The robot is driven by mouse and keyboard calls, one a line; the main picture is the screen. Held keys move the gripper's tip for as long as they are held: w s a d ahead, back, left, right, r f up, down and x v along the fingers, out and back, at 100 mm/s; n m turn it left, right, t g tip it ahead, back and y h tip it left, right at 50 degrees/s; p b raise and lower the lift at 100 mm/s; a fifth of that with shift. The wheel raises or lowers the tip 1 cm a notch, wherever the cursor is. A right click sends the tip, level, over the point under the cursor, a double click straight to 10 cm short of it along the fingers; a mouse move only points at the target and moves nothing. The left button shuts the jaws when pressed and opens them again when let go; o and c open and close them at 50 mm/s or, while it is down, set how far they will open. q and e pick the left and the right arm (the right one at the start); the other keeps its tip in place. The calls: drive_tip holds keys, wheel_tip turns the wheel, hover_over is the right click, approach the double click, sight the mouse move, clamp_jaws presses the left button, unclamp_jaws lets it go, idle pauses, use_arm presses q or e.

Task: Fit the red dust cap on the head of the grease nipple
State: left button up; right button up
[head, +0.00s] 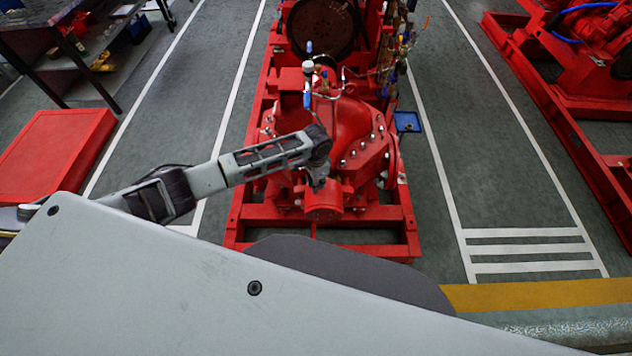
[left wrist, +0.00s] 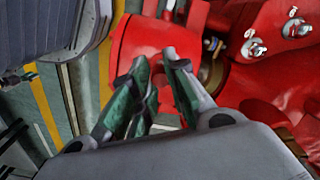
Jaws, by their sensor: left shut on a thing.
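My left gripper (head: 318,183) is over the front of the red pump, just above a red cylindrical housing (head: 323,205). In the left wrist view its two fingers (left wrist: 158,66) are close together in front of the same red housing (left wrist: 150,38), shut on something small. The red dust cap does not stand out against the red behind the fingertips, so its outline cannot be told. The grease nipple cannot be made out in either view. My right gripper is not in view.
The red pump (head: 350,125) stands on a red base frame (head: 405,240) with bolts and thin pipes around. A blue tray (head: 407,122) is to its right. A red platform (head: 55,155) and a dark workbench (head: 60,50) are at left. Grey floor is free on both sides.

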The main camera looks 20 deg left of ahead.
use_arm(q)
drive_tip(key=shift+f+b, duration=0.3)
drive_tip(key=shift+f, duration=1.35)
idle(1.7)
drive_tip(key=o, duration=0.7)
drive_tip(key=shift+r, duration=0.1)
drive_tip(key=shift+r, duration=5.9)
